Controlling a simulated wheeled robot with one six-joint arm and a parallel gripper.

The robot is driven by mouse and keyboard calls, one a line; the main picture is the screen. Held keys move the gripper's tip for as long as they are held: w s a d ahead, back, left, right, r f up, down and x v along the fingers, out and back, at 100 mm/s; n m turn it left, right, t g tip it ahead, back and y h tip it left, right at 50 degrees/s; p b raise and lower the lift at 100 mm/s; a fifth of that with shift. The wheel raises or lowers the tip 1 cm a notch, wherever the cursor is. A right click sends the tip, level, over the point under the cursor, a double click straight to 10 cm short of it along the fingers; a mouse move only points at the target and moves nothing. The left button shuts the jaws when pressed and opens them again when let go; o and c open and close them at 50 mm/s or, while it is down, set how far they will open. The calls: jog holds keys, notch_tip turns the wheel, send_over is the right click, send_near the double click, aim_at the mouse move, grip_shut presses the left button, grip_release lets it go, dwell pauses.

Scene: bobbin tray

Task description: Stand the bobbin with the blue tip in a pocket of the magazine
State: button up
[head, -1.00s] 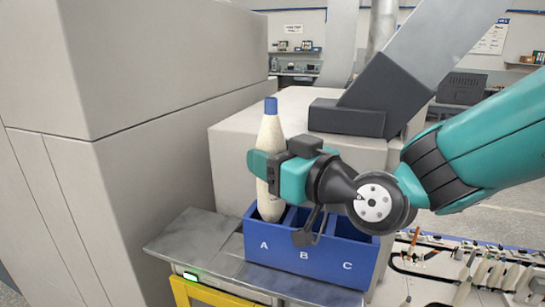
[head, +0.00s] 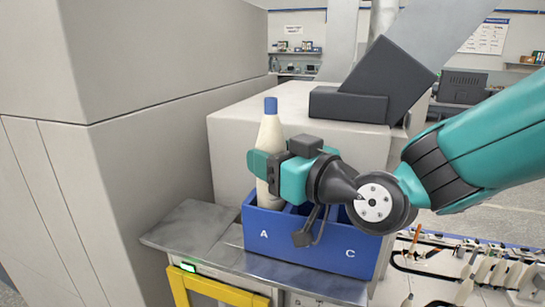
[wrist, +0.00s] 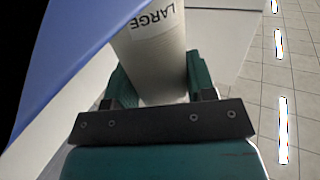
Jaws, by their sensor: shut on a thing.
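The bobbin (head: 268,135) is cream with a blue tip (head: 271,106) and stands nearly upright, tip up. My gripper (head: 270,170) is shut on its middle from the right side. Its lower end goes down into pocket A at the left of the blue magazine (head: 300,248), hidden behind the front wall; whether it touches the floor cannot be seen. In the wrist view the bobbin (wrist: 155,60) is between the jaws with its LARGE label showing, and a blue surface of the magazine (wrist: 65,45) fills the upper left. My gripper hides the middle pocket's letter.
The magazine sits on a grey metal ledge (head: 185,236) above a yellow frame (head: 205,288). A tall grey cabinet (head: 140,150) stands at left, and a pale machine block (head: 235,135) behind. A board with several small parts lies at lower right.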

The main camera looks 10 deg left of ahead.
jog(key=shift+f+b, duration=1.85)
jog(key=shift+b, duration=0.1)
jog(key=o, duration=1)
jog(key=shift+o, duration=0.2)
